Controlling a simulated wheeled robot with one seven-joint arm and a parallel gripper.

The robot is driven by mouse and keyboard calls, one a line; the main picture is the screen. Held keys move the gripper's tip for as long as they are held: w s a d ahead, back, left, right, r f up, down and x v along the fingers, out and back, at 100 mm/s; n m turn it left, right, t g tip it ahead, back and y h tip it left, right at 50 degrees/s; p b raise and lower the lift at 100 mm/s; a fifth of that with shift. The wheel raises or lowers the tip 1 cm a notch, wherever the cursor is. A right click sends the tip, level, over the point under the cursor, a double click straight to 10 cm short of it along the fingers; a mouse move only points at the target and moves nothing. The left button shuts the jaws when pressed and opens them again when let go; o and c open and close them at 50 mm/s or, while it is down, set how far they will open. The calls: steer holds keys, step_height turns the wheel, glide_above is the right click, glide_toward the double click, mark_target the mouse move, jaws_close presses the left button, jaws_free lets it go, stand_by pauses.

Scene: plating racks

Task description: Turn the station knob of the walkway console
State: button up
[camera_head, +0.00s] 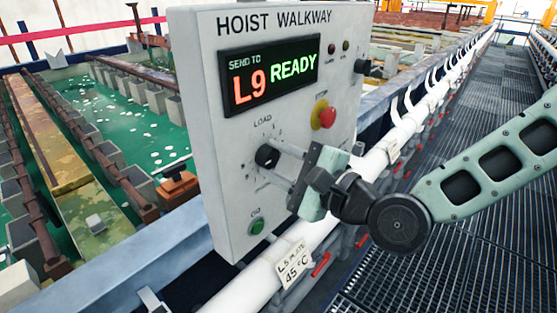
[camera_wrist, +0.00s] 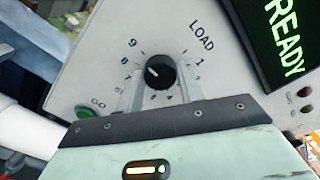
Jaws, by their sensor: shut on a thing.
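The walkway console is a grey box (camera_head: 225,190) lettered HOIST WALKWAY. Its display (camera_head: 268,76) reads "SEND TO L9 READY". The station knob (camera_head: 267,156) is black and round, on the front below the word LOAD. In the wrist view the knob (camera_wrist: 165,66) shows a pale pointer mark towards the upper left, near the 8 and 9; the exact number is unclear. My gripper (camera_head: 273,163) reaches it from the right, its two pale fingers (camera_wrist: 160,84) shut on either side of the knob. Some dial marks are hidden behind the fingers.
A green GO button (camera_head: 257,226) sits below the knob, and a red stop button (camera_head: 327,117) on yellow at its upper right. A white pipe (camera_head: 245,295) with tags runs beneath the console. Green tanks lie left; a grated walkway (camera_head: 470,110) lies right.

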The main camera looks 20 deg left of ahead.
steer(key=o, duration=1)
steer(key=shift+b+v, duration=8.7)
steer(key=shift+b, duration=0.2)
steer(key=shift+w, duration=0.1)
